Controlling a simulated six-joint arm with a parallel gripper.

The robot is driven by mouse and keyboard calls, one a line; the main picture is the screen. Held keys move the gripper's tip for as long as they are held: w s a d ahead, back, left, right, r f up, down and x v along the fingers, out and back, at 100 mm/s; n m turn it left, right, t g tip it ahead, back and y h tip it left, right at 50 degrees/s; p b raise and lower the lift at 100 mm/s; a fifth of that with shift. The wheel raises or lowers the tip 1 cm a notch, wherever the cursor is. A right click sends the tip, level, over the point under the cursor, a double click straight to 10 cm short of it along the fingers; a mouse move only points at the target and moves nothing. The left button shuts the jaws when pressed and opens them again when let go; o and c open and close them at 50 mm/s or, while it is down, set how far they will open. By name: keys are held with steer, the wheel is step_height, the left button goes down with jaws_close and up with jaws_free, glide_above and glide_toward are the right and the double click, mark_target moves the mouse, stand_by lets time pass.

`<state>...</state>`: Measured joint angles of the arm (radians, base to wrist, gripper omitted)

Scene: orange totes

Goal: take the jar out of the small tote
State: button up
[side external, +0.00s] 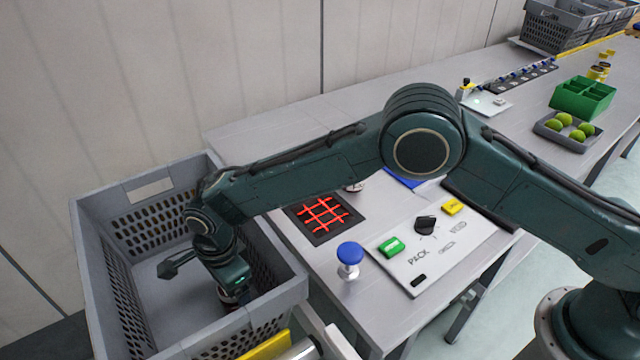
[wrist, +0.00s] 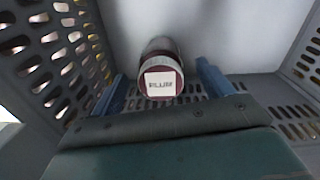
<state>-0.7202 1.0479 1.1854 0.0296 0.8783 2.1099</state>
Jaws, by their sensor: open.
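The jar (wrist: 162,82) is dark red with a white label reading PLUM. It is inside the grey tote (side external: 90,240), whose walls have rows of slots. In the side view only part of the jar (side external: 226,296) shows beneath my gripper (side external: 236,290), which reaches down into the tote near its right wall. In the wrist view my gripper (wrist: 161,84) is open, with one blue finger on each side of the jar and a gap visible on both sides. The jar's lower part and any contact with the fingers are hard to judge.
The tote walls (wrist: 45,70) rise close around my gripper. Right of the tote, the table holds a red-lit grid pad (side external: 322,215), a blue-topped knob (side external: 349,257) and a button panel (side external: 440,245). A green bin (side external: 583,97) and a tray of green balls (side external: 543,128) stand farther back.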

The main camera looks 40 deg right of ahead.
steer(key=shift+w+f, duration=0.1)
steer(key=shift+f, duration=1.8)
steer(key=shift+c, duration=0.5)
steer(key=c, duration=1.2)
steer(key=shift+r, duration=0.1)
step_height(320, 180, up, 20)
